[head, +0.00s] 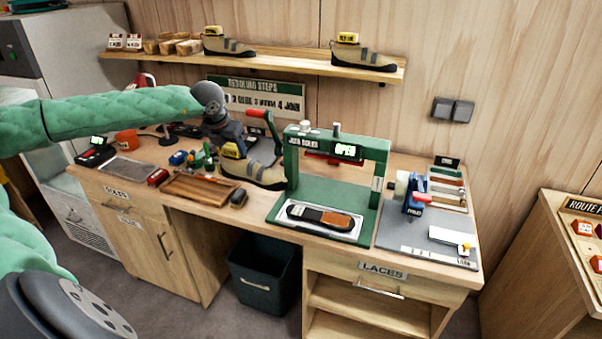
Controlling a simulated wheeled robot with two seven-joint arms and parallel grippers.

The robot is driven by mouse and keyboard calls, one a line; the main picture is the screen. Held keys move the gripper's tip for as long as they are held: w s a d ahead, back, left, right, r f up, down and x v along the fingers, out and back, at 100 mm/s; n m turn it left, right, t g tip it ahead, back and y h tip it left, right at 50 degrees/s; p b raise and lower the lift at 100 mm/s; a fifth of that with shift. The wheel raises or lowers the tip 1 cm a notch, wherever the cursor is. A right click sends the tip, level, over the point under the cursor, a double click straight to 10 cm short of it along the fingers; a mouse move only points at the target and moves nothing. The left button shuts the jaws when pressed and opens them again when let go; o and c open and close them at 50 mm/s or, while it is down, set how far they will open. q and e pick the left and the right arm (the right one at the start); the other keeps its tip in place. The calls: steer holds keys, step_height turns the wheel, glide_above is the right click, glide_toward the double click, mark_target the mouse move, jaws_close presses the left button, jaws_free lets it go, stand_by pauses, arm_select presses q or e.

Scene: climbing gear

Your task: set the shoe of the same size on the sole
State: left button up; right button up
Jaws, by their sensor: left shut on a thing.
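A tan and black climbing shoe (262,172) with a yellow tag is in my left gripper (232,142), just left of the green press. The gripper is shut on it from above near the heel; I cannot tell whether the shoe touches the bench. A black and orange sole (322,217) lies on the pale plate of the green press (376,170), whose sign reads OPEN. Two similar shoes with yellow tags, a left one (228,47) and a right one (362,57), stand on the wall shelf. The tag sizes are too small to read. My right gripper is not in view.
A wooden tray (172,190) and small tools lie on the bench left of the press. A grey mat (395,237) with a blue tool (413,195) is to its right. The press's red-handled lever (270,128) rises close beside the held shoe. A dark bin (262,283) stands below.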

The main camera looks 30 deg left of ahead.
arm_select(q)
steer(key=w+d+f, duration=0.1)
steer(key=d, duration=0.1)
steer(key=w+d+f, duration=0.1)
steer(key=d+f, duration=0.1)
steer(key=d, duration=0.1)
steer(key=w+d+f, duration=0.1)
steer(key=d, duration=0.2)
steer(key=shift+w+f, duration=0.15)
steer(key=shift+f, duration=0.1)
steer(key=w+d+f, duration=0.2)
steer(key=d+f, duration=0.1)
steer(key=d, duration=0.3)
steer(key=w+d+f+b, duration=0.1)
steer(key=w+d+f, duration=0.1)
steer(key=d, duration=0.3)
steer(key=shift+w+d+f, duration=0.15)
steer(key=shift+d+f, duration=0.25)
steer(key=shift+f, duration=0.2)
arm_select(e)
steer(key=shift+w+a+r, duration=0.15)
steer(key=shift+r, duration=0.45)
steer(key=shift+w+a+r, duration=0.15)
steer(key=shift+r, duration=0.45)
